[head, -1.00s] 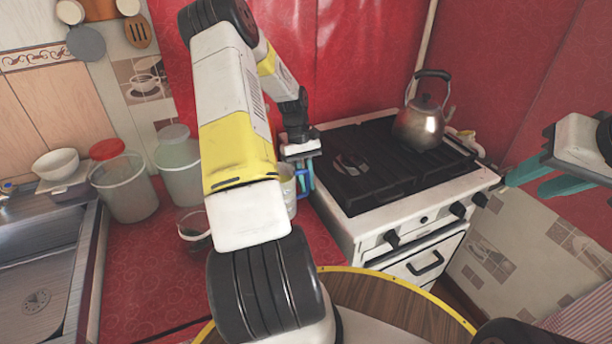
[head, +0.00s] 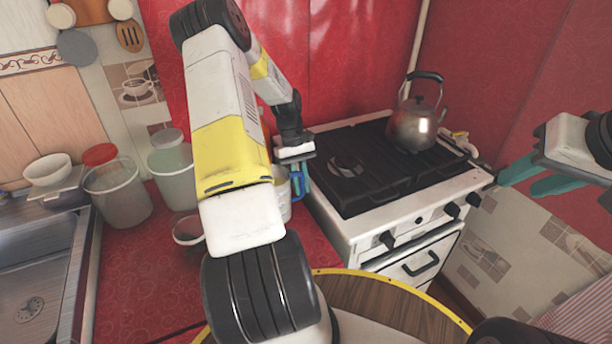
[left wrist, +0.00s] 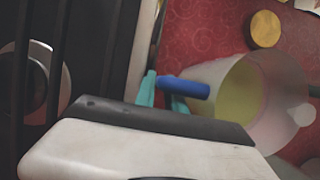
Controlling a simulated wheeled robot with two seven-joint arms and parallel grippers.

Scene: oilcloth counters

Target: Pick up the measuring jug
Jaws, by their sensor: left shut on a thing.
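The measuring jug (head: 284,197) is a translucent pale vessel with a blue handle (head: 297,187). It stands on the red counter just left of the stove, and my left arm hides much of it in the head view. My left gripper (head: 301,182) points down at the handle, its teal fingers shut on it. In the left wrist view the jug (left wrist: 240,98) shows its open mouth and yellowish inside, with the handle between the teal fingers (left wrist: 163,95). I cannot see any gap under the jug. My right gripper (head: 528,180) is open and empty at the right.
The white stove (head: 375,225) with a steel kettle (head: 412,127) is right of the jug. A small glass bowl (head: 188,229) and two lidded containers (head: 117,190) (head: 172,170) stand to the left, beside the sink (head: 38,280). A yellow-topped round thing (left wrist: 265,29) is near the jug.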

